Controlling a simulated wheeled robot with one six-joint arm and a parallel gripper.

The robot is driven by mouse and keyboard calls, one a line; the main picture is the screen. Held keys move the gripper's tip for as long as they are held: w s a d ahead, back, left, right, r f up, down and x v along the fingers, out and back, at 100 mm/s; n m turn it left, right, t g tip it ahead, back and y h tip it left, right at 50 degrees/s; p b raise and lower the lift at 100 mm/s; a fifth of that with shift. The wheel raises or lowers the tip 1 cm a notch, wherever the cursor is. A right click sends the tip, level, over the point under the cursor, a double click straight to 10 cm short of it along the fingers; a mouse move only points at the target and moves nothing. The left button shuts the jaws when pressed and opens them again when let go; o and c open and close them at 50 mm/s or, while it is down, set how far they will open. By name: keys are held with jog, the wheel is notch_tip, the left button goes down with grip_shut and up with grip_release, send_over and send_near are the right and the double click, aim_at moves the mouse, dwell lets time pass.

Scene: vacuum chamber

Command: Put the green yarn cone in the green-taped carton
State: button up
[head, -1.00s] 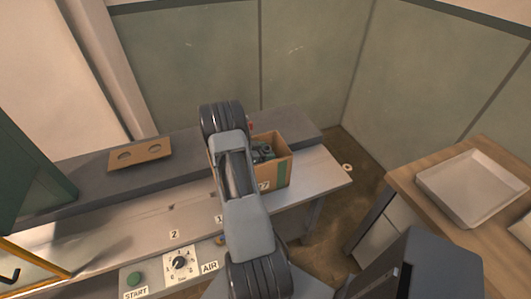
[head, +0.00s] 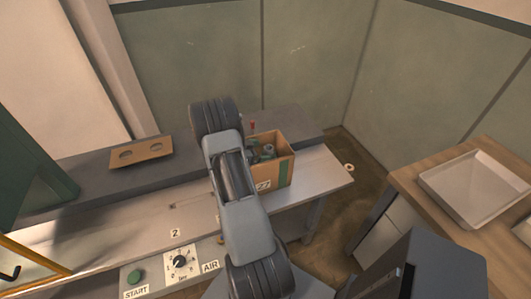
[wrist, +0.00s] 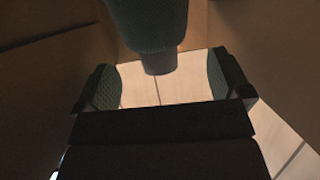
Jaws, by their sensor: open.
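The green-taped carton (head: 286,170) stands open on the bench, just right of my arm, with a green strip on its side. Dark grey-green shapes show inside it, too small to tell apart. In the wrist view the green yarn cone (wrist: 147,24) shows at the top centre, with a pale grey end pointing down the picture; its upper part is cut off. My gripper (wrist: 162,84) is open, its two green-padded fingers spread on either side below the cone, with a bright gap between them. Brown surfaces flank the view. My arm hides the gripper in the head view.
A green button (head: 135,277) and a dial (head: 180,262) sit on the bench front. A pale tray (head: 475,185) rests on the wooden counter at right.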

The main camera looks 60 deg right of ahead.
jog(key=shift+v, duration=1.9)
